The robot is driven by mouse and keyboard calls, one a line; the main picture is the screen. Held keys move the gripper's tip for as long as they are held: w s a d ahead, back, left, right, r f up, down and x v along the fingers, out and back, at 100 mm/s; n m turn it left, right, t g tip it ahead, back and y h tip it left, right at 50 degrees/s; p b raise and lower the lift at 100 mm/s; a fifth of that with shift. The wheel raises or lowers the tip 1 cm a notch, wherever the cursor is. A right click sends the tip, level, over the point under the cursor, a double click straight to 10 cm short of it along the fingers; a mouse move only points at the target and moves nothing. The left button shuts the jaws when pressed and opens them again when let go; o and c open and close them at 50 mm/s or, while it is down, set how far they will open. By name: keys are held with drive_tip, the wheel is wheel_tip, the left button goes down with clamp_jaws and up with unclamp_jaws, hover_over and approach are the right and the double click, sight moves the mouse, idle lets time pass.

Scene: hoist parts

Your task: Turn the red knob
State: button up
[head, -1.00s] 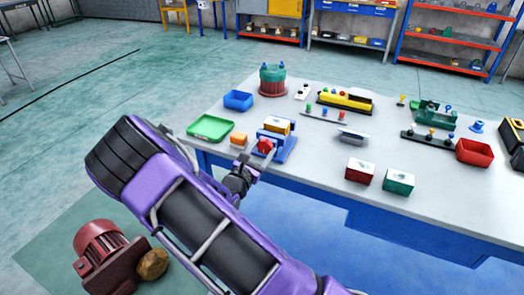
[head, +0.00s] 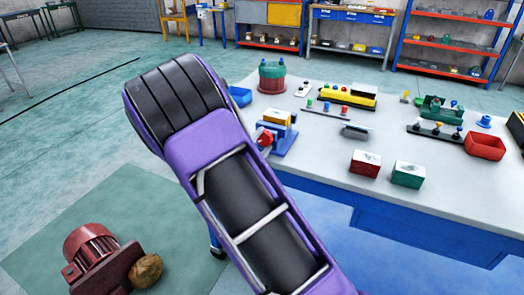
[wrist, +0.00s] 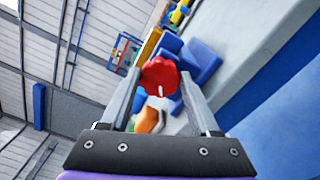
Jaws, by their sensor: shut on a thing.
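The red knob (wrist: 160,76) is lobed, with a short white mark near its lower edge in the wrist view. It sits on the front of a blue vise-like fixture (head: 285,138) at the table's near left edge, and part of it shows in the head view (head: 265,137). My gripper (wrist: 160,82) has one finger on each side of the knob and is shut on it. In the head view my purple arm hides the gripper and part of the knob.
A wood-coloured block (head: 278,117) lies on the fixture. A blue bin (head: 240,97) is partly hidden behind my arm. Red (head: 365,163) and green (head: 408,174) boxes stand to the right. A red motor (head: 92,250) and a rock (head: 146,270) are at lower left.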

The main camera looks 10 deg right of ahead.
drive_tip(key=m+b, duration=0.1)
drive_tip(key=m, duration=0.1)
drive_tip(key=shift+f+m, duration=0.1)
drive_tip(key=shift+m, duration=0.3)
drive_tip(key=m, duration=0.2)
drive_tip(key=shift+m, duration=0.4)
drive_tip(key=m, duration=0.3)
drive_tip(key=shift+f+m, duration=0.15)
drive_tip(key=shift+m, duration=1.95)
drive_tip(key=o, duration=1.4)
drive_tip(key=shift+c, duration=0.2)
drive_tip(key=v, duration=1.7)
drive_tip(key=shift+s+a, duration=0.15)
